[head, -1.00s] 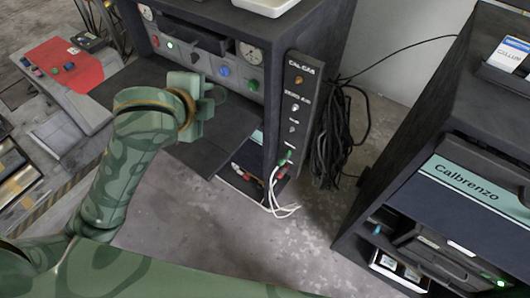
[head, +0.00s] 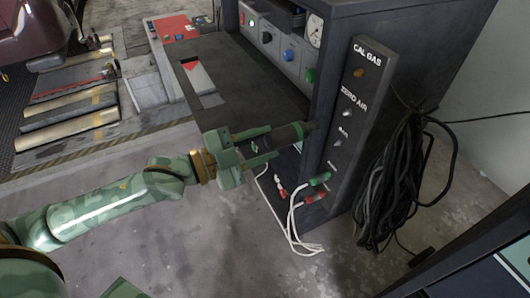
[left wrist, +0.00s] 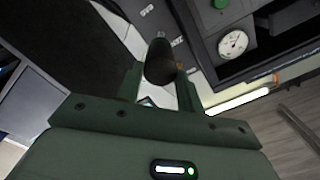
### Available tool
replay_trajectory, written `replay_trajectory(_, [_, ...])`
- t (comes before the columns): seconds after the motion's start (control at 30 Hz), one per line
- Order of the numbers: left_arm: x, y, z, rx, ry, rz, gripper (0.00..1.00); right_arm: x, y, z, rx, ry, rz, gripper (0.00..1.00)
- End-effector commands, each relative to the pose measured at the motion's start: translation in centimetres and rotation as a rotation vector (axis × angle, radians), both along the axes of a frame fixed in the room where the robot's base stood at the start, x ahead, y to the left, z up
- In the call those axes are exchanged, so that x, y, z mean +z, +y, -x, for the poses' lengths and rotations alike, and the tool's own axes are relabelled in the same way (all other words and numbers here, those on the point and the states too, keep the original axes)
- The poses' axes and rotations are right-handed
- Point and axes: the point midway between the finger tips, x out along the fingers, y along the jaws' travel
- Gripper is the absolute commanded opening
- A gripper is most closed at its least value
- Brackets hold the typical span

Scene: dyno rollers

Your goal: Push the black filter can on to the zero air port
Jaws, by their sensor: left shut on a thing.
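The black filter can (head: 288,136) is a dark cylinder, roughly level, pointing right toward the port panel (head: 345,150). My left gripper (head: 273,142) is shut on it, with one green finger on each side. The can's far end is just left of the panel edge; I cannot tell whether it touches. The zero air port (head: 347,113) is a small pale fitting under the ZERO AIR label, further right and slightly higher. In the left wrist view the can (left wrist: 160,62) stands out between the fingers, partly over the blurred panel labels. My right gripper is not in view.
Green and red connectors (head: 319,180) with white hoses (head: 293,225) sit low on the panel. A coiled black cable (head: 400,185) hangs to its right. A dark shelf (head: 235,85) lies behind the arm. Open floor is in front.

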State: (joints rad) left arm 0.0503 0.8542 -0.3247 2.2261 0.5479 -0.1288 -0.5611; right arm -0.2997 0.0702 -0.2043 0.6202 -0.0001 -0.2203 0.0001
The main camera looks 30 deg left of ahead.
Motion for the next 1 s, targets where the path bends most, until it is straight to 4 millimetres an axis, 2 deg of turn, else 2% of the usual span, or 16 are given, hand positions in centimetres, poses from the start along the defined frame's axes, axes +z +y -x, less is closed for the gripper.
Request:
replay_trajectory(0.17, [0.0,-0.3,-0.6,-0.005,-0.008,0.021,0.1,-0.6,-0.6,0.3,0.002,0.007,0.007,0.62])
replay_trajectory(0.6, [-0.1,-3.1,-4.2,-0.005,-0.007,0.02,0.1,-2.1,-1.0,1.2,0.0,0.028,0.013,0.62])
replay_trajectory(1.0, [0.1,-3.9,-5.1,-0.005,-0.006,0.017,0.1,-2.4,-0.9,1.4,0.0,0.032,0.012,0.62])
